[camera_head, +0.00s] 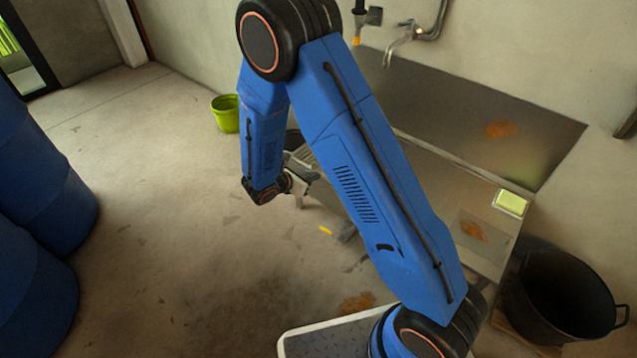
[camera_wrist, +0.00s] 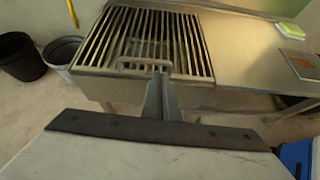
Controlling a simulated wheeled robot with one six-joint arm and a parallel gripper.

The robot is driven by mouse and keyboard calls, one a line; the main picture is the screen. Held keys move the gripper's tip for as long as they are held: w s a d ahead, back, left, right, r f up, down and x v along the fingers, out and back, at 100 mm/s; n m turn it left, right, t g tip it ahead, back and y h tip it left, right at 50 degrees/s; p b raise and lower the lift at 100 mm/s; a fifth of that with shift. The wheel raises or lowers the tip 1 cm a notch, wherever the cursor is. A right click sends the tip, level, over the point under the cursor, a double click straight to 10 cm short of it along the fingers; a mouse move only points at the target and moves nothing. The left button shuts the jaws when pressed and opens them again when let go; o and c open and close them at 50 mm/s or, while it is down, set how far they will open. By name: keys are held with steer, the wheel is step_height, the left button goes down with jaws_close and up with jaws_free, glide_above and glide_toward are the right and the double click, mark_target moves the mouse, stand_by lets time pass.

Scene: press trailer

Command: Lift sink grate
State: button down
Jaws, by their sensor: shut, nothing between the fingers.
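The sink grate (camera_wrist: 107,42), a set of parallel slats, lies over the sink at the left end of the metal bench in the wrist view. A looped handle (camera_wrist: 130,60) shows at its near side. My gripper (camera_wrist: 160,74) is shut and empty, its tips overlapping the handle's near right part in the picture. I cannot tell whether they touch it. In the head view my arm hides most of the grate, and my gripper is hard to make out there.
The metal bench (camera_wrist: 232,58) extends right, with a green sponge (camera_wrist: 291,30) and a brown-stained patch (camera_wrist: 303,65). A black bucket (camera_wrist: 20,58) and a pale bucket (camera_wrist: 60,62) stand left. In the head view, blue barrels (camera_head: 45,190) stand left and a black tub (camera_head: 560,300) right.

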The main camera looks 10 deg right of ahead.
mark_target(324, 176)
steer(key=shift+n, duration=0.4)
steer(key=x, duration=0.3)
steer(key=a+f+x, duration=0.1)
steer(key=x, duration=0.5)
steer(key=shift+w+f, duration=0.3)
steer(key=shift+f, duration=0.1)
steer(key=shift+r, duration=0.1)
steer(key=r+y, duration=0.1)
steer(key=r, duration=0.2)
steer(key=w+d+r+g, duration=0.1)
steer(key=r, duration=0.2)
steer(key=d+r+y, duration=0.1)
steer(key=r, duration=0.2)
steer(key=shift+w+r+y, duration=0.15)
steer(key=shift+w+y, duration=0.1)
steer(key=shift+y, duration=0.05)
steer(key=w+d+r+g+y, duration=0.1)
steer(key=w+d+r+y, duration=0.1)
steer(key=w+d+r, duration=0.4)
steer(key=w+d+r+g+y, duration=0.1)
steer(key=w+d+r+g, duration=0.1)
steer(key=w+d+r, duration=0.4)
steer(key=shift+w+d+r+y, duration=0.2)
steer(key=shift+d+r+y, duration=0.2)
steer(key=shift+d+r, duration=3.1)
